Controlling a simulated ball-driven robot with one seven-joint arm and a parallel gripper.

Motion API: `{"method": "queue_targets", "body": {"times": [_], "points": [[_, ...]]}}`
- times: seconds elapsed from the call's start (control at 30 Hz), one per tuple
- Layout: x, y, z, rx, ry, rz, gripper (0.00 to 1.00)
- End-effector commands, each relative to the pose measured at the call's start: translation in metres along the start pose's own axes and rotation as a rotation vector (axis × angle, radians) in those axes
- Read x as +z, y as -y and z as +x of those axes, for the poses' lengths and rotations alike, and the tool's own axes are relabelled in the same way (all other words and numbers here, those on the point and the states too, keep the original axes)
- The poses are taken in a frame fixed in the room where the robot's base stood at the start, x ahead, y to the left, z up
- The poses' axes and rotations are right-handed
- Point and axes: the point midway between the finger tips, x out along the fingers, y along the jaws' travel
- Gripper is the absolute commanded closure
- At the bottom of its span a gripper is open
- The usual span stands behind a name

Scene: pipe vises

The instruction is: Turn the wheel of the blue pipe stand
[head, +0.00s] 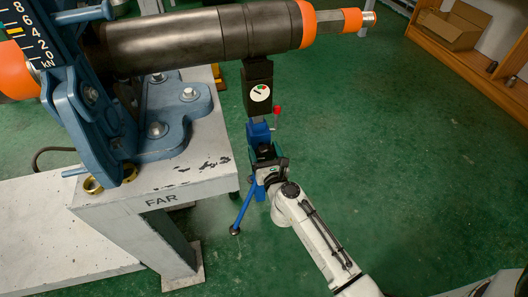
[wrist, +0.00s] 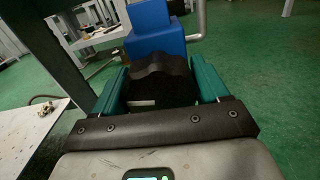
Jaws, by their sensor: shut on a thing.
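The blue pipe stand (head: 258,133) stands on the floor to the right of the metal table, under a thick dark pipe. It also shows in the wrist view (wrist: 155,38). One of its blue legs (head: 244,210) slants down left of my arm. A black, lobed wheel (wrist: 160,68) sits in front of its blue block, between my green fingers. My gripper (head: 266,160) is at the stand's front, just below the blue block, and is shut on this wheel. The wheel's lower part is dark and hard to make out, and in the head view my gripper mostly hides it.
The dark pipe (head: 190,36) with orange bands runs overhead from a blue vise (head: 160,125) on the grey table (head: 205,165). A black head with a dial (head: 258,88) tops the stand. A red-knobbed crank (head: 277,112) juts beside it. Green floor (head: 400,140) is clear on the right.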

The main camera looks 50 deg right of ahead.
Motion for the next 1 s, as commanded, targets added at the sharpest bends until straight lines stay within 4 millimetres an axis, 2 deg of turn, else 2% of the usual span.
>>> {"method": "queue_targets", "body": {"times": [0.53,0.57,0.8,1.0], "points": [[0.0009,-0.0013,-0.0001,0.003,0.001,0.026,0.57],[0.0009,-0.0013,-0.0001,0.003,0.001,0.026,0.24],[0.0006,-0.0005,0.0,0.002,0.001,0.024,0.03],[0.0004,-0.0001,-0.0001,0.001,0.001,0.024,0.03]]}}
